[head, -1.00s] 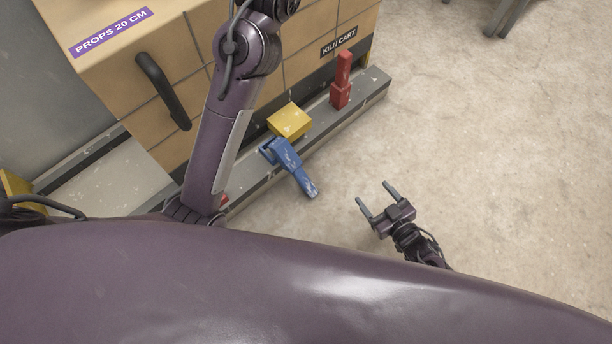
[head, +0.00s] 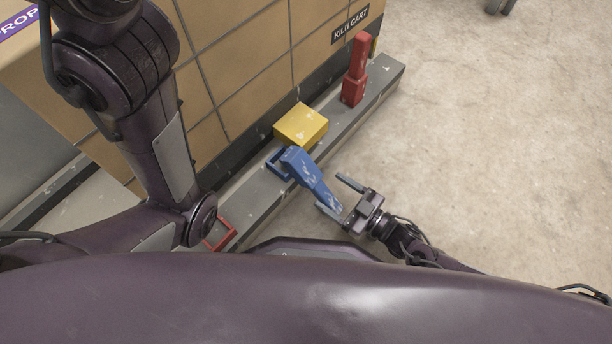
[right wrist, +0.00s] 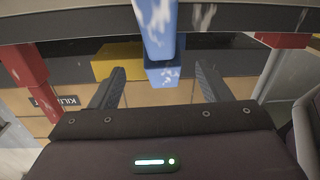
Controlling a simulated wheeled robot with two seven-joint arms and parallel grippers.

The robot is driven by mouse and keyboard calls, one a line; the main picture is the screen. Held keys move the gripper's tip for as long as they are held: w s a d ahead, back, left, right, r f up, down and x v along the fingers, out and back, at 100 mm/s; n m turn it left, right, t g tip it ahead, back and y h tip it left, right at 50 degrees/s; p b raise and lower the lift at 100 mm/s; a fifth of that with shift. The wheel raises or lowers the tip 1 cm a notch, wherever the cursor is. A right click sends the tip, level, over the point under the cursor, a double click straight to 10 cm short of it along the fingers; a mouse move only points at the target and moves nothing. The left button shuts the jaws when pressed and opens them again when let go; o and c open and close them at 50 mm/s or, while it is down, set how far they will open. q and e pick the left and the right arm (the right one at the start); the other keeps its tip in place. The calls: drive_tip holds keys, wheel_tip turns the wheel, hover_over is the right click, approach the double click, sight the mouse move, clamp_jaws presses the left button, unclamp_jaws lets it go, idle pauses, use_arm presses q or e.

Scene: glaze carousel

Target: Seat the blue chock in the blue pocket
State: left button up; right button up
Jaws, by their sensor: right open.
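The blue chock (head: 313,182) has a thick head and a long paint-worn handle. In the head view its head is at the blue pocket (head: 275,166), a blue frame on the cart's grey ledge, and overlaps part of it. The handle slants out past the ledge toward my right gripper (head: 334,193). That gripper is open, its fingertips at the handle's outer end. In the right wrist view the blue chock (right wrist: 160,35) shows in the gap between the open fingers (right wrist: 158,78). I cannot tell whether they touch it. My left gripper is out of view.
A yellow block (head: 300,125) sits on the ledge (head: 262,196) beside the blue pocket. A red chock (head: 355,80) stands upright farther along. An empty-looking red frame (head: 220,234) lies nearer me. The tan-panelled kiln cart (head: 235,70) rises behind.

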sight(318, 184)
drive_tip(key=b+x, duration=0.2)
drive_tip(key=x, duration=0.1)
drive_tip(key=b+x, duration=0.1)
drive_tip(key=x, duration=0.1)
drive_tip(key=shift+a+f+b, duration=0.15)
drive_tip(key=shift+f+b, duration=0.15)
drive_tip(key=shift+b, duration=0.1)
drive_tip(key=shift+w+a+r, duration=0.1)
drive_tip(key=shift+a, duration=0.1)
drive_tip(key=shift+c, duration=0.4)
drive_tip(key=shift+r, duration=0.15)
drive_tip(key=c, duration=1.3)
